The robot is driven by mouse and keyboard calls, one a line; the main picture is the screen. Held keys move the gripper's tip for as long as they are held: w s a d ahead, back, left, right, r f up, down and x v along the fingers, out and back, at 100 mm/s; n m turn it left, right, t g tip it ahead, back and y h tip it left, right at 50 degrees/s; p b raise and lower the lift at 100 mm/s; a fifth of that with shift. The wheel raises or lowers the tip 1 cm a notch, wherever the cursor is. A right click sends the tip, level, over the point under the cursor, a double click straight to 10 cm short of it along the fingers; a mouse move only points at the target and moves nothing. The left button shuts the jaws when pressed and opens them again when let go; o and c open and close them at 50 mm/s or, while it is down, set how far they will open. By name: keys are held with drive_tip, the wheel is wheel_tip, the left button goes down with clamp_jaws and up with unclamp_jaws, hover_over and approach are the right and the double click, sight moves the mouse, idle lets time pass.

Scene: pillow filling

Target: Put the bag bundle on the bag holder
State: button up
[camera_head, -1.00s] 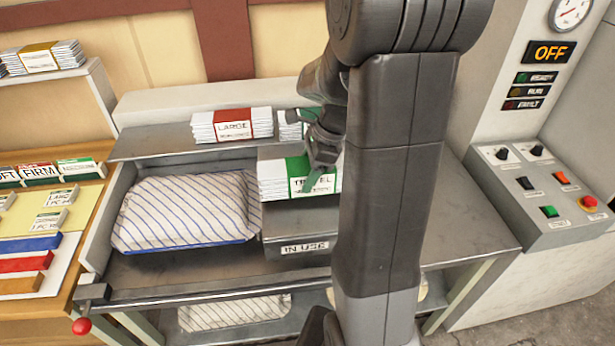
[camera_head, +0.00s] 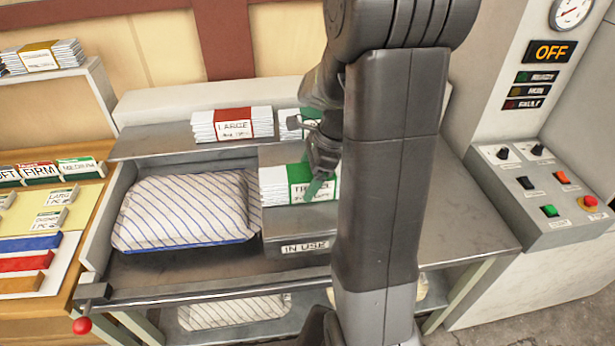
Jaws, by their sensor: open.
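The bag bundle (camera_head: 272,186) is a stack of white bags with a green band lettered as TRAVEL, partly covered. It lies flat on the bag holder, a grey metal block (camera_head: 283,249) marked IN USE. My gripper (camera_head: 320,185) is open at the right part of the bundle, with its fingers down at the green band. My arm hides the bundle's right end and the right side of the holder. Whether the fingers touch the bundle is unclear.
Behind, a shelf (camera_head: 165,142) carries a red-banded LARGE bundle (camera_head: 231,124) and a green-banded bundle (camera_head: 292,126) partly hidden by my arm. A striped pillow (camera_head: 185,208) lies left of the holder. A control panel (camera_head: 545,195) stands at right.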

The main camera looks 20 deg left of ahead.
drive_tip(key=v, duration=1.1)
drive_tip(key=shift+w+d+r, duration=0.1)
drive_tip(key=shift+r, duration=0.25)
